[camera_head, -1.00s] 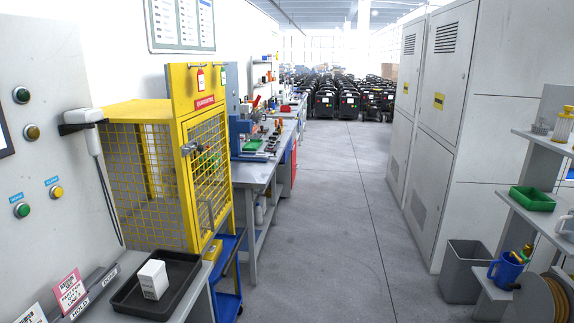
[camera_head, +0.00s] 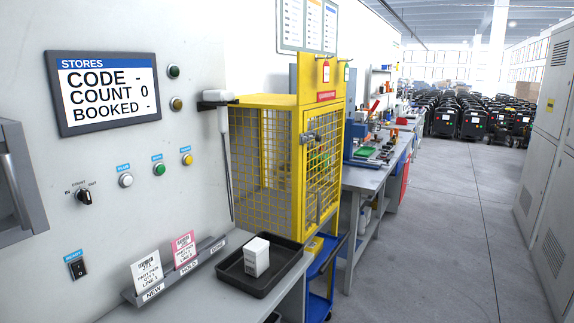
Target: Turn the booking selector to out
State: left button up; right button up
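The booking selector (camera_head: 84,197) is a black rotary knob on the pale wall panel at the left, with IN lettered on its left, COUNT above and OUT on its right. Its exact pointing is too small to tell. Above it a STORES screen (camera_head: 104,91) reads CODE -, COUNT 0, BOOKED -. Neither of my grippers shows in the head view.
A black tray (camera_head: 232,280) with a white box (camera_head: 257,257) sits on the grey bench. A card rack (camera_head: 172,272) stands left of it. A black rocker switch (camera_head: 78,266) and several push buttons are on the panel. A yellow cage (camera_head: 262,103) stands beyond. The aisle floor is clear.

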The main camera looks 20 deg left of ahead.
aim_at(84, 195)
jog(key=u, duration=1.9)
